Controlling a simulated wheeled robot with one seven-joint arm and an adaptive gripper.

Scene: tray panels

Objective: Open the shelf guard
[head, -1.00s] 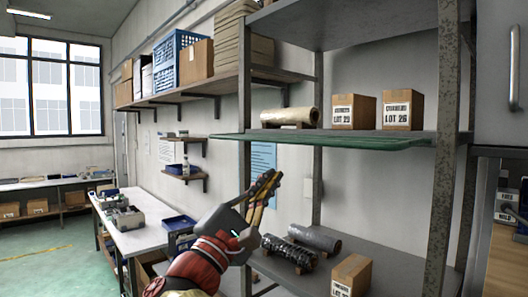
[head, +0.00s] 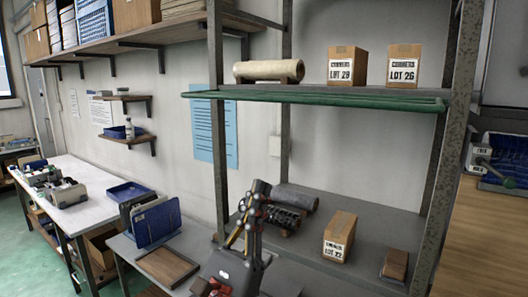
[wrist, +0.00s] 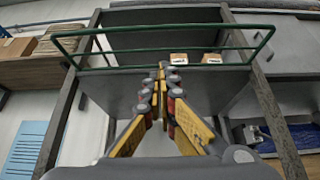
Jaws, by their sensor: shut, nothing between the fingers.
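The shelf guard is a green bar frame (head: 330,98) along the front edge of the upper shelf. It looks thin and nearly edge-on in the head view. In the wrist view its long bars (wrist: 165,27) and short end bars show as a wide frame across the top. My gripper (head: 260,185) points upward below the guard, in front of the lower shelf. Its fingers are together with nothing between them. In the wrist view the fingertips (wrist: 162,68) overlap the guard's lower bar in the picture; I cannot tell whether they touch.
A roll (head: 268,71) and two boxes (head: 346,66) stand on the upper shelf. The lower shelf (head: 375,235) holds dark rolls, a box (head: 339,236) and a small brown block (head: 395,264). Metal posts (head: 453,150) flank the shelves. A bench (head: 85,190) stands at left.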

